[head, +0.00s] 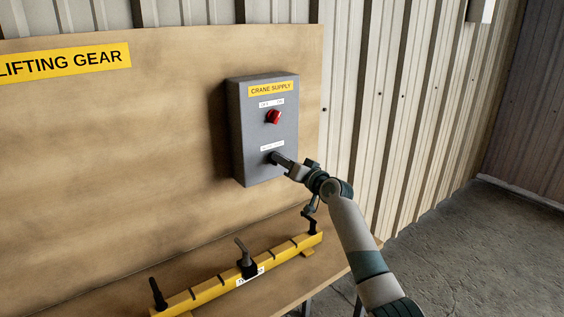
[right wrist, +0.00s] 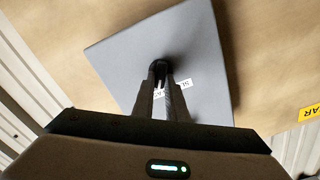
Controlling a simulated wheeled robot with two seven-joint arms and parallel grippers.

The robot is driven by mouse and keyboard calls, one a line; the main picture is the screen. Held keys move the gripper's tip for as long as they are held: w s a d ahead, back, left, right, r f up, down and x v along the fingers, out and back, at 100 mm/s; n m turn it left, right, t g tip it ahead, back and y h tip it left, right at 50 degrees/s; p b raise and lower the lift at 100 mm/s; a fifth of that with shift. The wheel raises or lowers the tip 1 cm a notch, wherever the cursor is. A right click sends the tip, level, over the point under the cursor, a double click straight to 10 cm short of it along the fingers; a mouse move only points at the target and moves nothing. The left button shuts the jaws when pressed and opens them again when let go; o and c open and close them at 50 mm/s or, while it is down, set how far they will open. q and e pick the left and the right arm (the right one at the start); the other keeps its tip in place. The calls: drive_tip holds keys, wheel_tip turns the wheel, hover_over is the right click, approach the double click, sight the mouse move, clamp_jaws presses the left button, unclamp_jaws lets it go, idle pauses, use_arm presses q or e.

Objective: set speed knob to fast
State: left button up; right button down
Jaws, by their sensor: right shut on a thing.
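The grey control box (head: 253,148) labelled CRANE SUPPLY is mounted on the wooden board. Its red knob (head: 273,117) sits in the upper half, below a small white label. A second white label sits lower down, above the black speed knob. My right gripper (head: 279,160) is at that lower knob, its fingers shut on it. In the right wrist view the fingers close around the dark knob (right wrist: 158,66) on the grey box face, and cover part of a white label. The knob's pointing direction is hidden by the fingers. My left gripper is not in view.
A yellow rack (head: 205,291) with several black handles stands on the wooden bench below the box. A yellow LIFTING GEAR sign (head: 66,63) is on the board at left. Corrugated metal wall (head: 385,90) is behind. The floor at right is clear.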

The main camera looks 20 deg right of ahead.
drive_tip(key=c, duration=1.8)
unclamp_jaws()
drive_tip(key=shift+o, duration=0.2)
